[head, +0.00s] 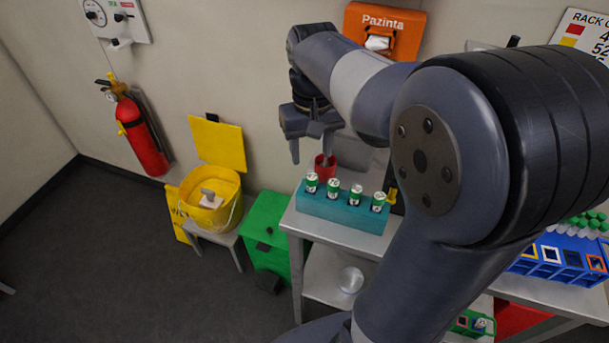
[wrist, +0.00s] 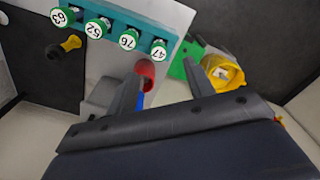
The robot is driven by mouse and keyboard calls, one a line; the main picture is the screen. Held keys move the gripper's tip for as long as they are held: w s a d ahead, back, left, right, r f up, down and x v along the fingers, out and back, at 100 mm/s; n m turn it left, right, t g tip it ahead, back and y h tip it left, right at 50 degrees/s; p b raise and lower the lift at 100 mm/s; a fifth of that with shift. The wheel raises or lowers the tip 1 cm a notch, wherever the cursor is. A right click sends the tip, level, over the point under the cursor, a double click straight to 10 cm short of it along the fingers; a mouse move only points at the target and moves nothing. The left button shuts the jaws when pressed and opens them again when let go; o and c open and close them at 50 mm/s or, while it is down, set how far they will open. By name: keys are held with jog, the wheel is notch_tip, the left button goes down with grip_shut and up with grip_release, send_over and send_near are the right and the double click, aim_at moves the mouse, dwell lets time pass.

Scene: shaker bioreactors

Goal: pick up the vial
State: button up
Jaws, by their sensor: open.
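Several vials with green sides and white numbered tops stand upright in a teal rack (head: 343,213). In the wrist view their tops read 63 (wrist: 59,17), 52 (wrist: 94,28), 76 (wrist: 128,39) and 47 (wrist: 158,49). I cannot tell which one is meant. My gripper (head: 311,152) is open and empty, above and behind the rack's left end in the head view. In the wrist view the fingers (wrist: 160,78) are spread, with vial 47 beyond them near the left finger. No vial lies between the fingers.
A red cup (head: 325,168) stands behind the rack, and a small yellow-and-black item (head: 392,196) sits right of it. The bench (head: 290,219) ends left of the rack. A green bin (head: 264,238) and yellow bucket (head: 213,208) stand beyond. My arm blocks much of the right.

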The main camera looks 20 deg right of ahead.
aim_at(312, 176)
notch_tip(312, 176, down, 4)
jog(key=shift+s, duration=0.15)
jog(key=shift+w+d+f+p, duration=0.1)
jog(key=shift+w+f+p, duration=0.1)
jog(key=shift+f, duration=1.25)
jog(key=shift+w+d+f+p, duration=0.1)
jog(key=shift+f+p, duration=0.05)
jog(key=shift+f, duration=1.3)
jog(key=shift+c, duration=0.5)
grip_shut()
